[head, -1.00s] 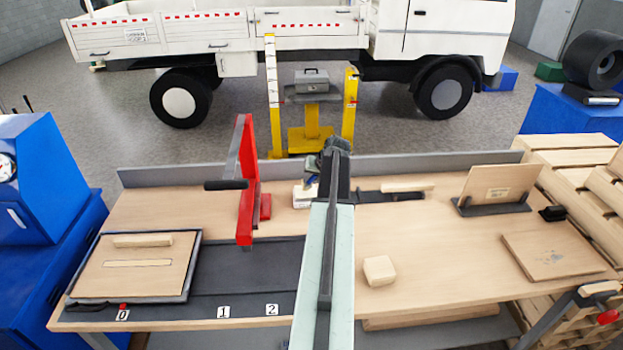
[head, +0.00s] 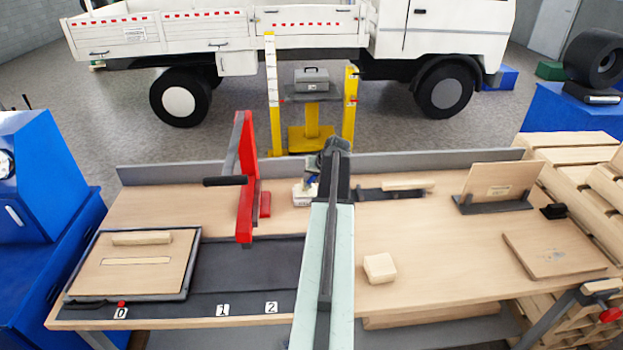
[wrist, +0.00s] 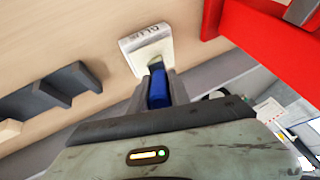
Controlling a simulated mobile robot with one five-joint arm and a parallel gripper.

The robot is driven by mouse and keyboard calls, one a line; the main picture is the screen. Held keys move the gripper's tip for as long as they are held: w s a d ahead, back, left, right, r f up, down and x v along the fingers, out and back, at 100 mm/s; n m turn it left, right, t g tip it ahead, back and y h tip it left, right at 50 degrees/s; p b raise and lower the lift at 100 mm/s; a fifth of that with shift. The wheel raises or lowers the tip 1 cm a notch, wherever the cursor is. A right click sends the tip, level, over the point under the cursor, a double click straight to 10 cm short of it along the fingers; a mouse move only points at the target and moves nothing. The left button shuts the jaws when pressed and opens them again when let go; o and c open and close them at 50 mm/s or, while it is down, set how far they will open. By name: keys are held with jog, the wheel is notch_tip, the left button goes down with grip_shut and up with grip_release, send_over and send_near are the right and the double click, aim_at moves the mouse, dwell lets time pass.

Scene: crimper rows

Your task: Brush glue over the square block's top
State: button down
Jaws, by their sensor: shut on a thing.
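The square block (head: 380,268), pale wood, lies on the bench right of my arm, its top bare-looking. The white glue pot (head: 304,195) stands towards the back of the bench, left of my arm; its lettered face also shows in the wrist view (wrist: 146,46). My gripper (wrist: 158,92) is shut on the blue-handled brush (wrist: 158,88) beside the pot. The brush's far end meets the pot in the wrist view; whether its bristles are inside is unclear. In the head view my arm hides most of the gripper.
A red lever press (head: 245,190) stands close left of the pot. A framed board (head: 135,265) lies at front left. A dark rack with a wooden piece (head: 392,193), an upright panel (head: 497,185) and a flat board (head: 553,255) are on the right. Bench around the block is clear.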

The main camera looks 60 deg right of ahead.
jog(key=shift+f+b, duration=0.5)
dwell(1.9)
notch_tip(320, 180, up, 7)
jog(key=p, duration=0.7)
jog(key=shift+r, duration=0.1)
